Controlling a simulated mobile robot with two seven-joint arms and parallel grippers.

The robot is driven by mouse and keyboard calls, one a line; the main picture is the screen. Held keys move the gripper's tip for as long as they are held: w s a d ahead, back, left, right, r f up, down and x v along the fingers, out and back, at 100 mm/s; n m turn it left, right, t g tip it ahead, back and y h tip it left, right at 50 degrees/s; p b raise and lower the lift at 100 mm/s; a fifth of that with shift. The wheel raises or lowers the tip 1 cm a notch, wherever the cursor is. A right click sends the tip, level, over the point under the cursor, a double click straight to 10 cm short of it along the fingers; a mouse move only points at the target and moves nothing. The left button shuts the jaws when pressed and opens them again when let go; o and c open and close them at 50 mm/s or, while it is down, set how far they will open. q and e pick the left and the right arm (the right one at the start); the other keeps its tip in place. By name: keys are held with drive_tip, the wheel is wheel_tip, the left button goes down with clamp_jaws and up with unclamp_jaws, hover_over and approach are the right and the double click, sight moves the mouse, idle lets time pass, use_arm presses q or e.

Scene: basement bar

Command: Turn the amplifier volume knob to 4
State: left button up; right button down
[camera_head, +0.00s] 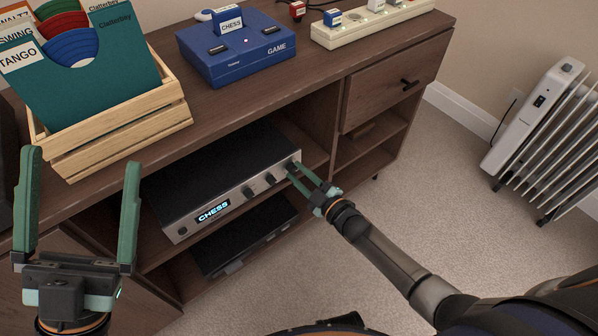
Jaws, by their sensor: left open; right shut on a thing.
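The amplifier (228,165) is a silver-fronted box with a dark top on the open shelf of the wooden cabinet. Its lit display (213,211) reads CHESS. My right gripper (295,171) is shut on the knob at the right end of the front panel. Its fingers mostly hide that knob, and I cannot read its setting or any scale. My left gripper (82,158) is open and empty, raised at the left in front of the cabinet.
A wooden crate of records (120,135) stands on the cabinet top (310,78). A blue game console (235,50) and a power strip (372,22) are beside it. Another dark device (245,240) lies below the amplifier. A white radiator (535,115) stands right; carpet between is clear.

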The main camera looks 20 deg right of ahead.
drive_tip(key=m, duration=0.5)
drive_tip(key=shift+f, duration=0.1)
use_arm(q)
drive_tip(key=shift+r, duration=0.1)
use_arm(e)
drive_tip(key=m, duration=0.5)
use_arm(q)
drive_tip(key=shift+r, duration=0.1)
use_arm(e)
drive_tip(key=shift+m, duration=0.3)
drive_tip(key=c, duration=0.6)
unclamp_jaws()
use_arm(q)
drive_tip(key=w+a+f+n+g+y+p, duration=0.1)
drive_tip(key=w+f+n+y+p, duration=0.2)
drive_tip(key=w+f+n+y, duration=0.2)
wheel_tip(320, 180, down, 2)
drive_tip(key=shift+w+f+y, duration=0.1)
drive_tip(key=shift+w+y, duration=0.25)
drive_tip(key=shift+y, duration=0.85)
use_arm(e)
drive_tip(key=v, duration=1.2)
drive_tip(key=shift+s+d, duration=0.15)
drive_tip(key=shift+s, duration=0.05)
